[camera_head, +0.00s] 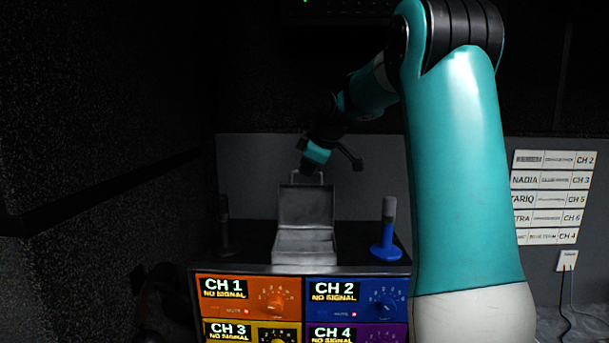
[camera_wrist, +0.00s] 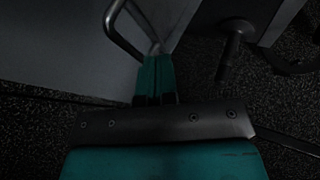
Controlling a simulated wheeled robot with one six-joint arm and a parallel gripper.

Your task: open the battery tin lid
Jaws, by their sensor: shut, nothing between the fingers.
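The grey metal battery tin (camera_head: 303,246) stands on top of the channel console. Its lid (camera_head: 305,206) is raised, standing about upright at the back of the tin, with a thin handle (camera_head: 294,178) at its upper edge. My gripper (camera_head: 309,166) is just above the lid's upper edge, close to the handle. In the wrist view, my gripper (camera_wrist: 155,76) has its teal fingers together with nothing between them. A curved bar (camera_wrist: 118,32), which looks like the handle, lies just beyond the fingertips to the left. I cannot tell whether they touch.
A blue microphone (camera_head: 387,236) stands right of the tin and a dark one (camera_head: 225,222) stands left. The console front (camera_head: 247,294) has coloured channel panels. A grey partition (camera_head: 255,160) rises behind. Name labels (camera_head: 550,198) hang at right.

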